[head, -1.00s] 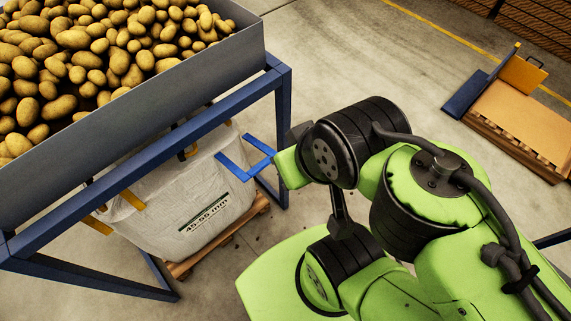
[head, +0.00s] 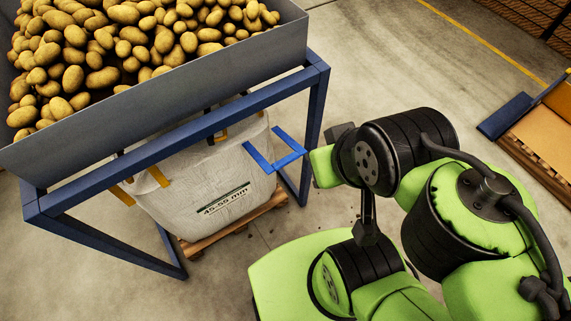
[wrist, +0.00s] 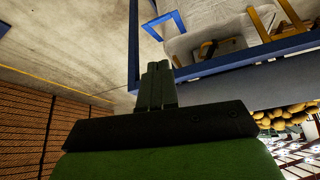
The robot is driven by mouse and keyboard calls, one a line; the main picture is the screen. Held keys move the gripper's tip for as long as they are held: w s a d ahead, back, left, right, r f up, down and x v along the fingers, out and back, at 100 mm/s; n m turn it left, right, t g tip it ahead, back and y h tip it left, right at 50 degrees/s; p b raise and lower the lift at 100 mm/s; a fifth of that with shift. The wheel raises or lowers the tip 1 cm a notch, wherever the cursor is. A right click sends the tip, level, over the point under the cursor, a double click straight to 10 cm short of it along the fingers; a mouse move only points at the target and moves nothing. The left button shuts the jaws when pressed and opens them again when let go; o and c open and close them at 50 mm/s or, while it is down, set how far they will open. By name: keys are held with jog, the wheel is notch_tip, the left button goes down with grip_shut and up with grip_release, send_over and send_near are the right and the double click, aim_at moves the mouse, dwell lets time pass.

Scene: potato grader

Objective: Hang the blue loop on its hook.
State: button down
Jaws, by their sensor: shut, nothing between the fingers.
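The blue loop (head: 262,160) is an open U-shape that sticks out from the right upper side of the white bulk bag (head: 215,185), under the hopper frame. It also shows near the top of the wrist view (wrist: 163,20). My gripper (wrist: 158,66) is shut and empty in the wrist view, with its fingertips below the loop in the picture and apart from it. In the head view the green hand end lies just right of the loop; the fingers are not visible there. I cannot make out the loop's hook. Yellow loops (head: 158,176) show at other bag corners.
The blue frame (head: 313,125) has a post close to the loop and a rail above the bag. It carries a grey hopper (head: 170,105) full of potatoes. The bag stands on a wooden pallet (head: 262,215).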

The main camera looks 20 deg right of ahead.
dwell(0.4)
jog(key=c, duration=1.7)
grip_release()
jog(key=shift+f, duration=0.1)
jog(key=o, duration=0.6)
jog(key=w+f+g+b, duration=0.1)
jog(key=w+f+b, duration=0.1)
jog(key=f, duration=0.1)
jog(key=w+f+m+g+b, duration=0.1)
jog(key=w+f+b, duration=0.1)
jog(key=w+f, duration=0.1)
jog(key=w+d+f+g+y+b, duration=0.1)
jog(key=w+f+g+b, duration=0.1)
jog(key=f, duration=0.3)
jog(key=shift+w+m, duration=0.3)
jog(key=shift+w, duration=0.2)
jog(key=m+t+y+b, duration=0.6)
jog(key=m+y+b, duration=0.1)
jog(key=y+b, duration=0.45)
send_near(291, 161)
jog(key=shift+y, duration=0.45)
jog(key=b+x, duration=0.1)
jog(key=x, duration=0.2)
jog(key=b+x, duration=0.1)
jog(key=x, duration=0.2)
jog(key=f+b+x, duration=0.1)
jog(key=x, duration=0.3)
jog(key=shift+w+d+b, duration=0.1)
jog(key=shift+w+b, duration=0.05)
jog(key=shift+b, duration=0.15)
